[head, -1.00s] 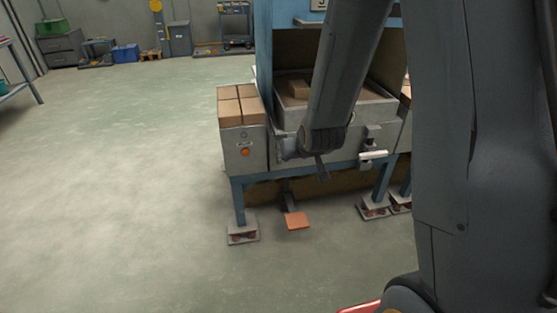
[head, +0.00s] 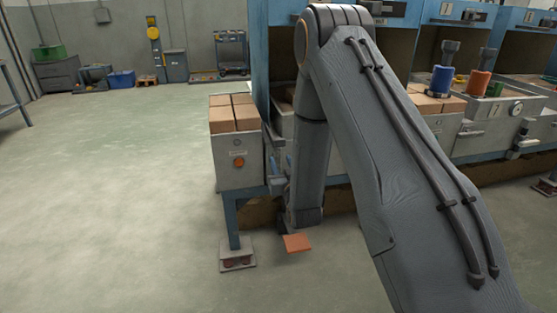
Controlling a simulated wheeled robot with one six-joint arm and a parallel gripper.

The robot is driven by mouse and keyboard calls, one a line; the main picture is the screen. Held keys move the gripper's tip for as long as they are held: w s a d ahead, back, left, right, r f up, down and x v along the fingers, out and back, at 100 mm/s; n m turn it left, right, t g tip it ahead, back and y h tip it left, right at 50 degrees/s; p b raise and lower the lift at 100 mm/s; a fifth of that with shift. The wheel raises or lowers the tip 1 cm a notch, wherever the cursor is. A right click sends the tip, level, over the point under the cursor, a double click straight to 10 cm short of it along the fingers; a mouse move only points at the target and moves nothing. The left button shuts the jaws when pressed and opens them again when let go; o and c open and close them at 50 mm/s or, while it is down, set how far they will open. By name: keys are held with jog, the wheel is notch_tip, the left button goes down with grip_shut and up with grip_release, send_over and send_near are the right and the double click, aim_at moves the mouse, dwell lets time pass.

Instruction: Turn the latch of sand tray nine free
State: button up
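The nearest sand tray, a grey metal box (head: 284,124) in the blue-framed station, is mostly covered by my arm. Its number and its latch are hidden behind the arm, so I cannot tell how the latch stands. My arm bends over the tray front and its lower link hangs down in front of it. The wrist end is low, just above an orange pedal.
A grey cabinet (head: 239,162) with brown blocks on top stands left of the station. An orange pedal (head: 297,242) is near the floor. Another tray (head: 487,127) with blue and orange canisters and a pale latch handle (head: 527,142) is at right. The floor at left is clear.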

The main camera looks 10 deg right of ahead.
aim_at(278, 156)
jog(key=shift+w+b, duration=0.3)
jog(key=shift+w, duration=1.8)
jog(key=shift+c, duration=0.5)
grip_shut()
